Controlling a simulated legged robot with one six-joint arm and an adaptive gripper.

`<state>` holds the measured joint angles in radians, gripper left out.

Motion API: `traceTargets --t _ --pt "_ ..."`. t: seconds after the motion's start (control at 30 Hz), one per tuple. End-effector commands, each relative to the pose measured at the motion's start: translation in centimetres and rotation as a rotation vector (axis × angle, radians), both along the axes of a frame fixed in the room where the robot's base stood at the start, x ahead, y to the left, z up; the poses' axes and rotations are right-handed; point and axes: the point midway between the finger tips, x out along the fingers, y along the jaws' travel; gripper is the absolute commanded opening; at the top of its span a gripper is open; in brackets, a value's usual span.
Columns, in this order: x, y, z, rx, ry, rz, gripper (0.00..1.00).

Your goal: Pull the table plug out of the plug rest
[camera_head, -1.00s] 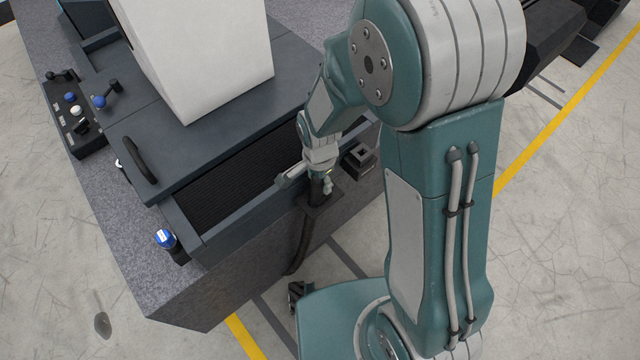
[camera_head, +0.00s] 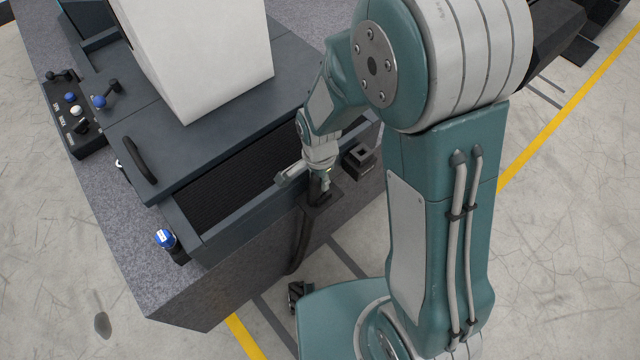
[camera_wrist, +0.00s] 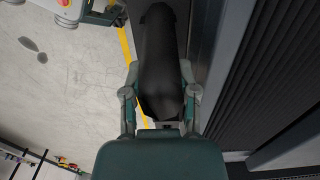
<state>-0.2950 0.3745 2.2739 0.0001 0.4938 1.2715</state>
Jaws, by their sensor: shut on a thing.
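The table plug (camera_wrist: 160,85) is black, with a thick dark cable (camera_head: 300,240) hanging down from it along the side of the granite bed. My gripper (camera_head: 322,182) is shut on the plug, with one finger on each side of it in the wrist view (camera_wrist: 160,98). The plug rest (camera_head: 322,194) is a small dark bracket at the bed's front edge, right at the gripper. My gripper hides part of the plug and rest. I cannot tell from the head view whether the plug is still seated.
A dark empty-looking square socket block (camera_head: 360,158) stands just right of my gripper. The granite bed (camera_head: 215,290) carries a dark trough (camera_head: 235,180), a white column (camera_head: 195,60) and a control box (camera_head: 75,110).

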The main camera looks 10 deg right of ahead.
Motion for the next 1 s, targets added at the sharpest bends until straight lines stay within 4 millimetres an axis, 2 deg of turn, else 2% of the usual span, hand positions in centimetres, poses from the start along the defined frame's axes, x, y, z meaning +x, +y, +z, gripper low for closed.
traceTargets --t 0.43,1.0 --pt "0.1 0.0 1.0 0.000 -0.002 0.000 0.00" --pt "0.1 0.0 3.9 0.000 -0.002 0.000 0.00"
